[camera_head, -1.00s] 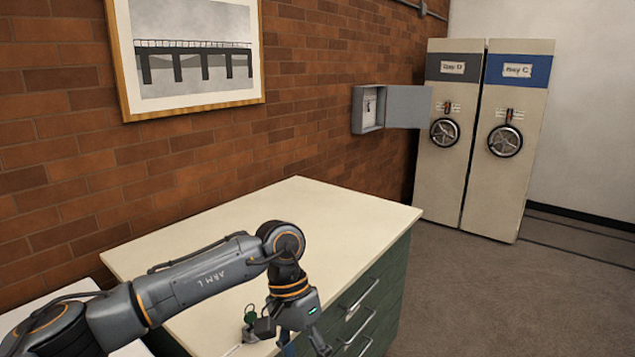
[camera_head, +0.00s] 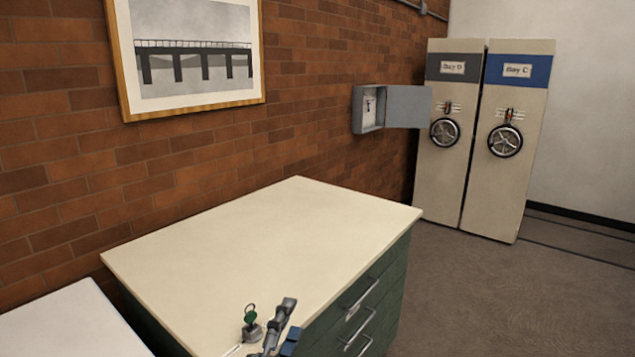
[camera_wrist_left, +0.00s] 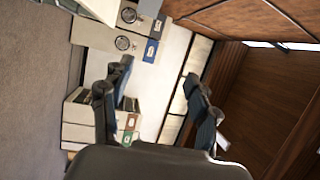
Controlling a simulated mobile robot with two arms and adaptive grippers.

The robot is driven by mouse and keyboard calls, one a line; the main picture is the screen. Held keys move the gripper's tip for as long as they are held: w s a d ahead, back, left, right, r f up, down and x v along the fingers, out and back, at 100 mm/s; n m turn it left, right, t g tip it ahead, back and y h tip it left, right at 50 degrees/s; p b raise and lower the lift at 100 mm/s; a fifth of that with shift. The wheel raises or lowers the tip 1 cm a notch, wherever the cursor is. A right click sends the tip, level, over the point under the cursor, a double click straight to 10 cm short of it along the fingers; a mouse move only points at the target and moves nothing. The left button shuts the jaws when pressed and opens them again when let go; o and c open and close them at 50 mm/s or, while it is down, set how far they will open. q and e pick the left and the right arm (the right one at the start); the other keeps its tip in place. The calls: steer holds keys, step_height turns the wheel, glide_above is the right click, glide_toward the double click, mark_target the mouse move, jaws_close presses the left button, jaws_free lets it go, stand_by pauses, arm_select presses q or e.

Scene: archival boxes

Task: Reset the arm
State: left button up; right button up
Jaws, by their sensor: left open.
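My left gripper (camera_head: 284,328) shows only in part at the bottom edge of the head view, by the front edge of the cabinet top. In the left wrist view its two dark fingers (camera_wrist_left: 158,105) stand wide apart with nothing between them. The rest of my left arm is out of the head view. My right gripper is in neither view.
A small grey item with a green tag (camera_head: 251,322) is on the cream cabinet top (camera_head: 270,230), beside my left gripper in the picture. The rest of that top is clear. An open wall box (camera_head: 368,110) and two wheeled bays (camera_head: 500,190) stand beyond.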

arm_select(q)
steer(key=s+a+f+n+g+y, duration=0.45)
steer(key=a+f+n, duration=0.3)
steer(key=f, duration=0.35)
steer(key=s+a+f+n+g, duration=0.3)
steer(key=s+f+n+g, duration=0.15)
steer(key=s, duration=0.35)
steer(key=s+a+f+n+g+y, duration=0.1)
steer(key=s+a+f+n+g, duration=0.15)
steer(key=s+f, duration=0.4)
steer(key=s+a+f+n+g, duration=0.3)
steer(key=s+f+n+g, duration=0.15)
steer(key=s, duration=0.45)
step_height(320, 180, down, 24)
steer(key=s, duration=0.1)
steer(key=s+a+f+g, duration=0.1)
steer(key=s+a+f, duration=0.1)
steer(key=s+f, duration=1.4)
steer(key=shift+s+a+f, duration=0.25)
steer(key=shift+s+f, duration=0.15)
steer(key=shift+s, duration=0.2)
